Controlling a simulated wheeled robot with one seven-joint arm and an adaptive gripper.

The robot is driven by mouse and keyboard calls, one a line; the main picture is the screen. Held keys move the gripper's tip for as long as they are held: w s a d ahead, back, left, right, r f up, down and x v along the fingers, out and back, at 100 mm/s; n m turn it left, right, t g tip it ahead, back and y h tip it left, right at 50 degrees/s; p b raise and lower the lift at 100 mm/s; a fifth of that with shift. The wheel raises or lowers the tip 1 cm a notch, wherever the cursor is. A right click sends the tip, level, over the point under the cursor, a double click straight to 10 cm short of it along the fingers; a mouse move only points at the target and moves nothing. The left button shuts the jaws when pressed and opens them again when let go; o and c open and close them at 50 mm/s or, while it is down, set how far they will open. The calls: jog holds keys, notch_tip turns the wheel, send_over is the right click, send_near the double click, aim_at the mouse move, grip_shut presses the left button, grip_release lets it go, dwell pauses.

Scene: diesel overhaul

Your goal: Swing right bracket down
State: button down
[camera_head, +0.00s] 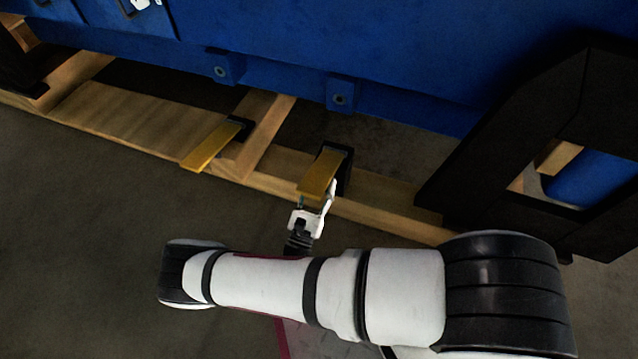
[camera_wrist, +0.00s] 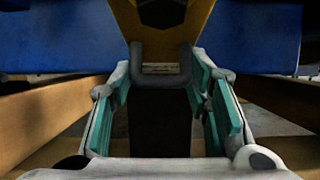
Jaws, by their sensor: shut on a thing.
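The right bracket (camera_head: 320,172) is a yellow plate with a black hinge part, on the wooden frame below the blue engine side. It is tilted, its yellow end pointing toward me. My gripper (camera_head: 317,198) is at its near end. In the wrist view, the yellow bracket (camera_wrist: 200,18) is at the top, with a dark U-shaped bar (camera_wrist: 160,82) below it between my teal-padded fingers (camera_wrist: 165,95). My gripper is shut on the bracket; the exact contact is hard to see. A similar left bracket (camera_head: 210,147) sticks out to the left.
The blue engine body (camera_head: 400,50) hangs above, with bolted lugs (camera_head: 340,95) on its lower edge. A wooden beam (camera_head: 375,213) runs under the brackets. A black stand (camera_head: 520,120) rises at right. The grey floor (camera_head: 80,240) at left is clear.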

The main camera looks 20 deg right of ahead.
jog(key=shift+d+r, duration=0.1)
jog(key=shift+d, duration=0.15)
jog(key=c, duration=0.8)
grip_release()
jog(key=shift+a, duration=0.15)
jog(key=v, duration=1.2)
